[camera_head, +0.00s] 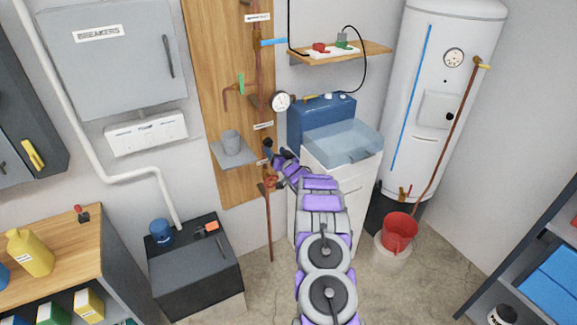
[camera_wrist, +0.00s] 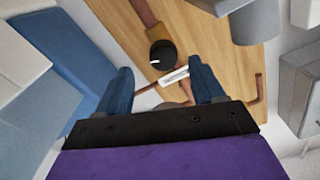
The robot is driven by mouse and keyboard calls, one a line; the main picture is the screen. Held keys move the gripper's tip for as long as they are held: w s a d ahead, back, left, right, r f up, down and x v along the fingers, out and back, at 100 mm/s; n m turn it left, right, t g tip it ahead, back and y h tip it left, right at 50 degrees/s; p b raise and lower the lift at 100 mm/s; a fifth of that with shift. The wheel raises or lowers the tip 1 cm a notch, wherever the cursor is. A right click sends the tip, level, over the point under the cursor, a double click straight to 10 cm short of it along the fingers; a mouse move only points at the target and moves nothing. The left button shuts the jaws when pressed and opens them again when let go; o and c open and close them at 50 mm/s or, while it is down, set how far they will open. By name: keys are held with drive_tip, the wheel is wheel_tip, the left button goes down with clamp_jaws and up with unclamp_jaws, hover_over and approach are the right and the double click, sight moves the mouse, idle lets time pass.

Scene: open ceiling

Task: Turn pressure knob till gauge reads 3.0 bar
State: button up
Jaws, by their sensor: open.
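A round black knob (camera_wrist: 163,54) with a white pointer mark sits on a copper pipe in the wrist view, just beyond and between my fingertips. It also shows small and dark in the head view (camera_head: 268,144), on the wooden board. My gripper (camera_wrist: 160,72) is open with its two blue fingers apart, and it looks empty. In the head view my gripper (camera_head: 275,160) is close to the knob, on its lower right; I cannot tell if they touch. A white dial gauge (camera_head: 281,102) stands above the knob; its reading is too small to tell.
A grey shelf with a cup (camera_head: 232,143) is left of the knob. A white boiler (camera_head: 437,100) carries another dial (camera_head: 453,57). A red bucket (camera_head: 398,232) stands low right. A copper pipe (camera_head: 269,225) runs to the floor.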

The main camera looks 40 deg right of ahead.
drive_tip(key=p+v, duration=0.1)
drive_tip(key=v, duration=0.9)
drive_tip(key=shift+s+p, duration=0.2)
drive_tip(key=shift+p, duration=0.2)
drive_tip(key=shift+d, duration=0.15)
drive_tip(key=w+a+r+n+g, duration=0.15)
drive_tip(key=a+r+g, duration=0.35)
drive_tip(key=a+r, duration=0.55)
drive_tip(key=s+a+r+n+g+y, duration=0.1)
drive_tip(key=s+a+g, duration=0.1)
drive_tip(key=s+a, duration=0.35)
drive_tip(key=s+a+r+g+y, duration=0.1)
drive_tip(key=s+a+r+g, duration=0.1)
drive_tip(key=a, duration=0.6)
drive_tip(key=s+a+r+n+g, duration=0.1)
drive_tip(key=s+a+g, duration=0.2)
drive_tip(key=s+a, duration=0.4)
drive_tip(key=s+a+r+n+g+y, duration=0.1)
drive_tip(key=s+a, duration=0.7)
drive_tip(key=s, duration=1.2)
drive_tip(key=s+a+r+n+g+y, duration=0.1)
drive_tip(key=s+a+g, duration=0.5)
drive_tip(key=s, duration=0.8)
drive_tip(key=shift+s+a+r+n, duration=0.35)
drive_tip(key=shift+a+r+n, duration=0.3)
drive_tip(key=shift+a+r, duration=0.2)
